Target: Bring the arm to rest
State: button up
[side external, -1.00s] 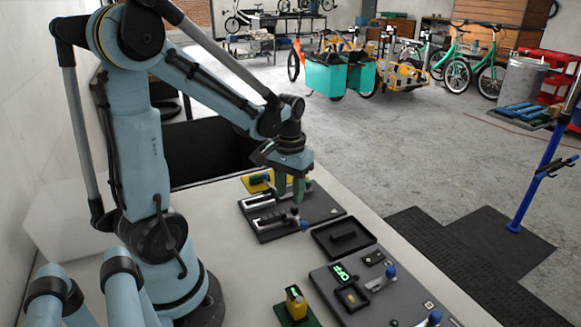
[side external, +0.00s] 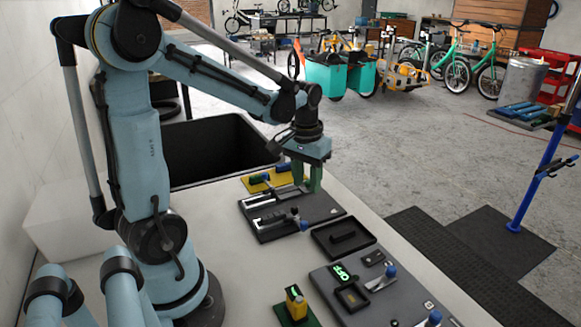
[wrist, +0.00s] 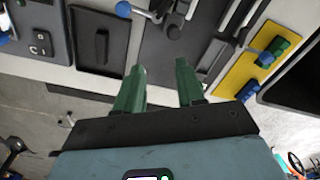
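My gripper (side external: 308,178) hangs from the blue arm above the far end of the dark slider board (side external: 285,218) on the bench. Its two green fingers point down, and in the wrist view the gripper (wrist: 160,80) shows them apart with nothing between them. In the wrist view the slider board (wrist: 180,55) lies beyond the fingertips. I cannot tell from the side view how much height lies between fingertips and board.
A yellow board (side external: 262,184) with blue and green parts lies behind the slider board. A black bin (side external: 215,150) stands at the back. A black tray (side external: 343,237) and a grey panel with a lit "OFF" display (side external: 342,274) lie nearer.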

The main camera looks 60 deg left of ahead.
jog(key=s+d+r+m+t, duration=0.1)
jog(key=d+r+m+t, duration=0.1)
jog(key=d, duration=0.4)
jog(key=s+d+r+m+t, duration=0.2)
jog(key=d+m+t, duration=0.1)
jog(key=d, duration=0.4)
jog(key=shift+s+r+t, duration=0.15)
jog(key=shift+s+t, duration=0.1)
jog(key=shift+t, duration=0.55)
